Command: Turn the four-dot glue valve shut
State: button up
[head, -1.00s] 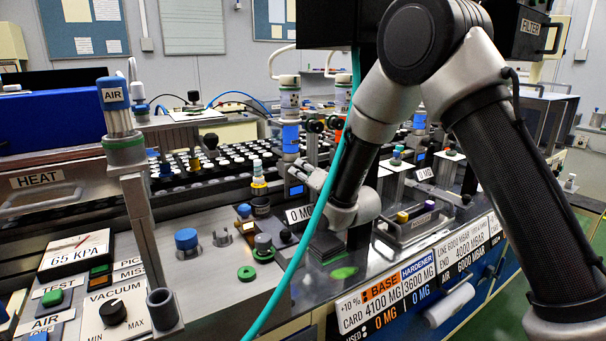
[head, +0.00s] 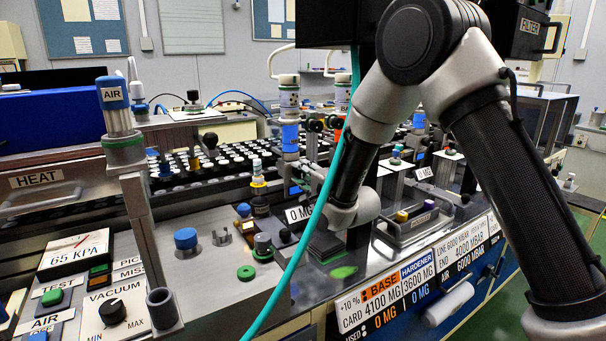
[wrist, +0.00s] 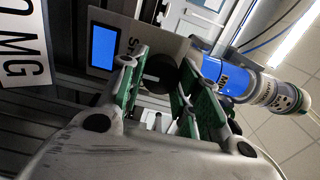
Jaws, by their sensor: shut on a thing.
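My gripper (wrist: 159,76) has its two green-padded fingers on either side of a dark round knob (wrist: 160,72) in the wrist view, shut on it. The knob sits on a grey plate with lettering beginning with "S", the rest hidden behind a finger. No dots can be made out on the knob, so its dot count cannot be told. In the head view my gripper (head: 317,181) reaches left into the glue station, and the knob is hidden there.
The cartridge also shows in the head view (head: 290,135). A "0 MG" sign (head: 299,214) is near my gripper. A teal hose (head: 312,220) hangs in front.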

jog(key=shift+d, duration=0.1)
dwell(0.3)
jog(key=o, duration=1)
jog(key=shift+s, duration=0.1)
jog(key=v, duration=1.2)
